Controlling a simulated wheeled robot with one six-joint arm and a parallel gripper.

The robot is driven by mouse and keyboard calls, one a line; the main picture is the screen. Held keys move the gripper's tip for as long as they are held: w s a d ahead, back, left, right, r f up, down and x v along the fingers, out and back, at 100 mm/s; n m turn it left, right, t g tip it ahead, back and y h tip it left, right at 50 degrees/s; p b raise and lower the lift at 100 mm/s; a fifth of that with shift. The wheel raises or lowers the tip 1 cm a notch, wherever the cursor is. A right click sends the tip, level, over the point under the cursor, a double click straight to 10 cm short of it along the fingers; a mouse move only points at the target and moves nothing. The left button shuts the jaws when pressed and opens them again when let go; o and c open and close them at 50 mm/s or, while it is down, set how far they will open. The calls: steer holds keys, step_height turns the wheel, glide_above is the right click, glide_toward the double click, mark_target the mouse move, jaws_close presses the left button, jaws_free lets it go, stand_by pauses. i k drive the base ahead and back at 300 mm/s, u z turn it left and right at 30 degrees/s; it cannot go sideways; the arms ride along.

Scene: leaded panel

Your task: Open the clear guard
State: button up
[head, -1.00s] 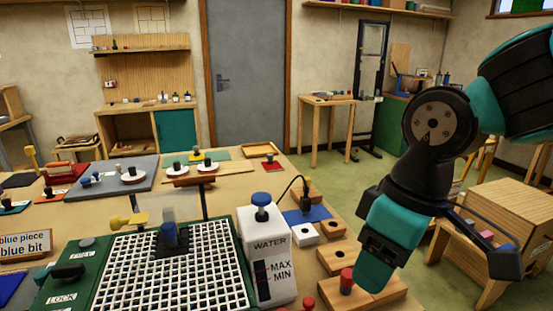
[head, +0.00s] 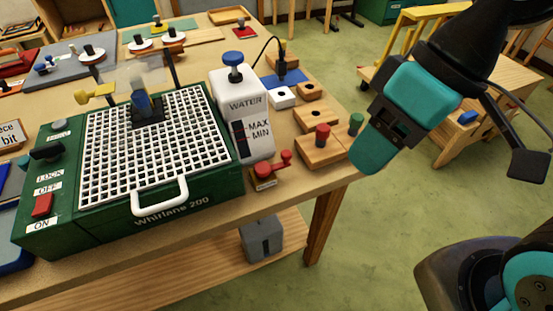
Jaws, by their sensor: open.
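The clear guard (head: 125,73) is a faint see-through sheet over the back part of the green Whirlane 200 grinder (head: 105,232). A yellow knob (head: 95,92) shows at its left. My gripper (head: 385,130) is open, in the air at the right, beyond the table's right edge. It is well apart from the guard, and its fingertips are not clearly shown.
The white water tank (head: 243,125), with a blue cap, stands right of the grid. A red lever (head: 272,170) and wooden blocks with pegs (head: 321,148) lie between the grinder and my gripper. A grey box (head: 262,238) sits on the lower shelf.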

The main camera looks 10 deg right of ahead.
mark_target(82, 98)
steer(key=z, duration=2.35)
steer(key=k, duration=0.95)
steer(key=u, duration=3.05)
steer(key=i, duration=0.4)
steer(key=u, duration=0.35)
